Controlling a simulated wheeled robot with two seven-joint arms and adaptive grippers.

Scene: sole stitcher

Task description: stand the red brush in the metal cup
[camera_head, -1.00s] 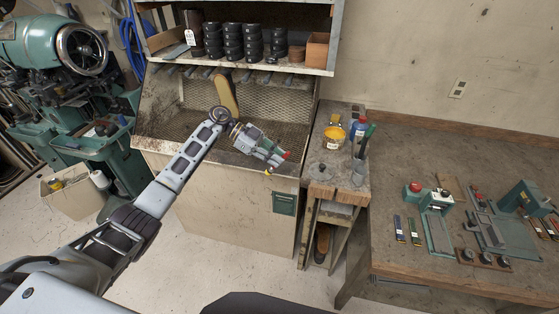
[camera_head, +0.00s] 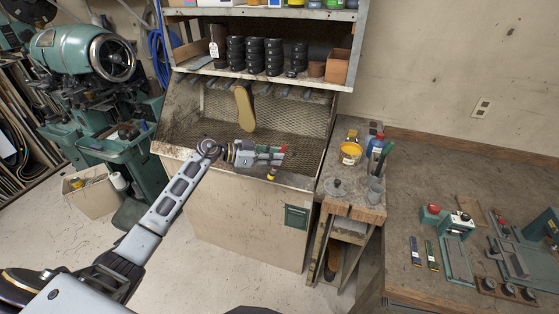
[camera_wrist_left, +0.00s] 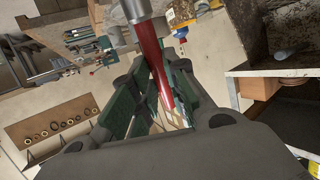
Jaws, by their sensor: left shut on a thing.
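My left gripper (camera_head: 279,154) is shut on the red brush (camera_wrist_left: 150,55), in front of the mesh-backed booth. In the left wrist view the red handle runs between the green finger pads, with a grey metal part at its upper end. The metal cup (camera_head: 375,190) stands on the small side stand, to the right of and apart from the gripper. A green-handled tool (camera_head: 386,157) rises at the cup. My right gripper is not in view.
The small stand (camera_head: 350,203) also bears a yellow-filled jar (camera_head: 350,154), a blue bottle (camera_head: 374,142) and a grey lidded item (camera_head: 338,187). A sole (camera_head: 245,107) hangs in the booth. A shelf with black rolls is above. The workbench (camera_head: 400,205) at right holds several fixtures.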

